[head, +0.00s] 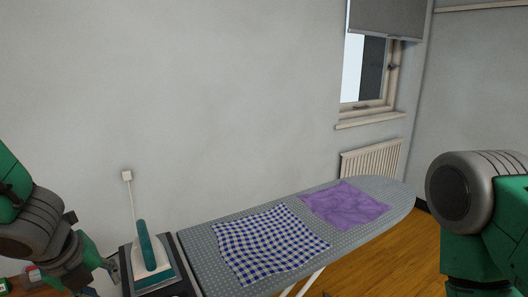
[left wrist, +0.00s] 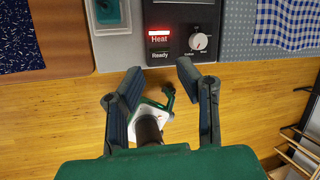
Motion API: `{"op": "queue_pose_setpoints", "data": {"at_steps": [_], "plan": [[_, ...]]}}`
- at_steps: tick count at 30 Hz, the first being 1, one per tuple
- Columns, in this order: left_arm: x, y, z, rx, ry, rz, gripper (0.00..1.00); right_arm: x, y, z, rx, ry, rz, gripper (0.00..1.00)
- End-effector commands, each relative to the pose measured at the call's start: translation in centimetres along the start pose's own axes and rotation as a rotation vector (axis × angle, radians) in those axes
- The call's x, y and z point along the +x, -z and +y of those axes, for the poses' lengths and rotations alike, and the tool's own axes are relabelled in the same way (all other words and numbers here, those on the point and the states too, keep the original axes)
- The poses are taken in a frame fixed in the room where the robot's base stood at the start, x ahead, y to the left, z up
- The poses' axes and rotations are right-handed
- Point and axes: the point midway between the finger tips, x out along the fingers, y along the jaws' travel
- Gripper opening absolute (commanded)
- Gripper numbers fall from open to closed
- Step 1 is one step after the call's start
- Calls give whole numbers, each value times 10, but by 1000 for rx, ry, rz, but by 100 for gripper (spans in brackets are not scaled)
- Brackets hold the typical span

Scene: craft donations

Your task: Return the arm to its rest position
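My left gripper (head: 106,281) is at the lower left of the head view, to the left of the iron. In the left wrist view the same gripper (left wrist: 158,82) has its two fingers wide apart with nothing held between them. It points down over the wooden floor, in front of the control panel. My right arm shows at the right edge of the head view, bent, but its gripper is outside the frame.
A teal-handled iron (head: 149,252) rests on its station. The control panel (left wrist: 176,45) has a lit red "Heat" label and a dial. The ironing board (head: 196,257) bears a checked cloth (head: 265,243) and a purple cloth (head: 345,204). A brown tabletop (left wrist: 72,22) lies left of the panel.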

Motion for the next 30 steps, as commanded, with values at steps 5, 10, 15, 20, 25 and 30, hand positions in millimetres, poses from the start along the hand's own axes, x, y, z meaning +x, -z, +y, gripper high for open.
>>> {"op": "queue_pose_setpoints", "data": {"at_steps": [5,10,15,20,25,30], "plan": [[33,34,15,-191,-23,88,30,11,0,0,0,0,1,40],[71,78,34,-471,-65,183,30,24,-1,0,0,0,1,40],[128,140,67,-926,-163,271,30,44,-2,0,0,0,0,40],[193,207,122,-1542,-306,229,30,72,-4,0,0,0,0,40],[234,249,187,-2042,-380,23,30,92,-5,-1,0,0,0,40],[245,264,226,-2269,-380,-144,30,99,-5,-1,0,0,0,40]]}}
